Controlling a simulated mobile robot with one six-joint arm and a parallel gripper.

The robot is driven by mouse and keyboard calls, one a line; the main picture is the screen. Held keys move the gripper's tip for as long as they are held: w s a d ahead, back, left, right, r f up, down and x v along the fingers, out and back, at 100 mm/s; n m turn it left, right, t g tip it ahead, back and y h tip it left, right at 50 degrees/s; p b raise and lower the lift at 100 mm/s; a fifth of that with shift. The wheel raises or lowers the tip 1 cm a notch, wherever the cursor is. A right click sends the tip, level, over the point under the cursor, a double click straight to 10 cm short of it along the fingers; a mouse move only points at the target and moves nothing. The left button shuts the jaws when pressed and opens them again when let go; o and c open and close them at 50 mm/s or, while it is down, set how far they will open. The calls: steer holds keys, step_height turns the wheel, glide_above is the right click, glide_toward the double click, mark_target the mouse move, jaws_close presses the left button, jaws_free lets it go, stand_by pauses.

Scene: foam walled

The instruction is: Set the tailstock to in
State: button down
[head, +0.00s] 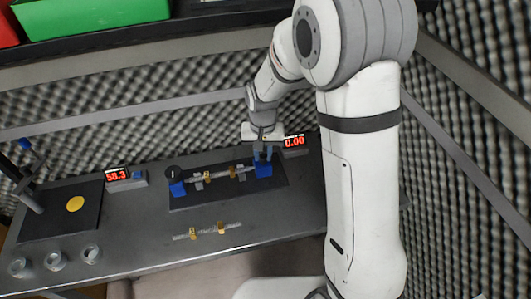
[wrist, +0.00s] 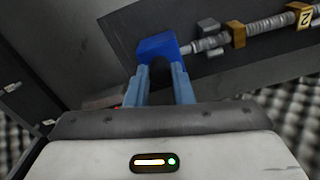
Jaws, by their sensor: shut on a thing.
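My gripper (head: 262,154) is at the right end of the dark fixture plate (head: 225,196). Its fingers are shut on the blue tailstock block (head: 264,170), which also shows between the fingertips in the wrist view (wrist: 157,47). A grey ribbed shaft (head: 220,175) with brass-coloured collars lies along the plate, between the tailstock and another blue block (head: 178,189) at the left. In the wrist view the shaft's end (wrist: 196,46) reaches the tailstock's side. I cannot tell whether they touch or are slightly apart.
A second shaft (head: 207,231) lies on the grey bench in front of the plate. Displays read 58.3 (head: 117,175) and 0.00 (head: 294,142). Several round cups (head: 55,260) and a dark pad with a yellow disc (head: 75,204) are at the left. Foam walls stand behind and at the right.

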mark_target(263, 156)
steer(key=c, duration=1.3)
jaws_free()
steer(key=shift+o, duration=0.2)
steer(key=shift+w+r, duration=0.1)
steer(key=shift+r, duration=0.25)
step_height(263, 156, up, 7)
steer(key=shift+r+b, duration=0.1)
steer(key=shift+b, duration=0.35)
steer(key=s+d+r+t, duration=0.1)
steer(key=s+d+r, duration=0.3)
steer(key=s, duration=0.6)
steer(key=s+d+r+t, duration=0.2)
steer(key=s+d+r, duration=0.2)
steer(key=s+d, duration=0.5)
steer(key=shift+s+d+r, duration=0.25)
steer(key=shift+s+d, duration=0.05)
steer(key=shift+s, duration=0.15)
